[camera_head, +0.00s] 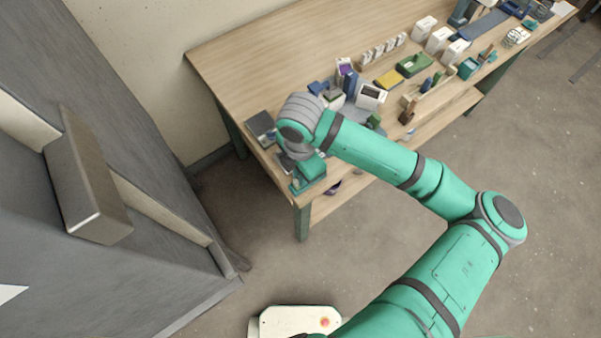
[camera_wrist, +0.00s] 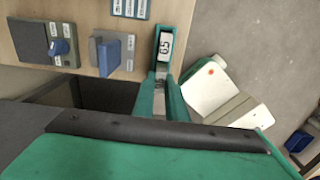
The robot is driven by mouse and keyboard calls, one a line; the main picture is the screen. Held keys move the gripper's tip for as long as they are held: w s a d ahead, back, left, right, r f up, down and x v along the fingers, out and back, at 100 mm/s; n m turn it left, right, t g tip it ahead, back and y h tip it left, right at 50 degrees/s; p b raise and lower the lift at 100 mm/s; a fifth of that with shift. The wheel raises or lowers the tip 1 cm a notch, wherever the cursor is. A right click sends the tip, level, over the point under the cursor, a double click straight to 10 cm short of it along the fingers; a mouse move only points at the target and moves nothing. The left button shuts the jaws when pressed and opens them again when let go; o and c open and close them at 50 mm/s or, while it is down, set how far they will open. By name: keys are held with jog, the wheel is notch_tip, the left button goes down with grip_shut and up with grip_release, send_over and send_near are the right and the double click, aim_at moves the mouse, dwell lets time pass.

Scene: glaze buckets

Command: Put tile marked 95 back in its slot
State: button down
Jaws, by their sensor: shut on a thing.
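The label carries a dark two-digit mark turned sideways, too small to read for certain. In the head view my gripper (camera_head: 308,175) is over the near left corner of the wooden table (camera_head: 235,60); the wrist hides the tile there. I cannot make out which slot is the tile's own.
In the wrist view, a grey plate with a blue knob (camera_wrist: 58,46), a grey-blue block (camera_wrist: 104,55) and a labelled board (camera_wrist: 131,8) lie on the table. In the head view, boxes (camera_head: 370,95) and racks (camera_head: 382,50) crowd the table's right; its far left is clear.

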jog(key=shift+f, duration=0.2)
jog(key=c, duration=1.7)
grip_release()
jog(key=shift+r, duration=0.1)
jog(key=shift+r, duration=3.45)
jog(key=shift+a, duration=0.1)
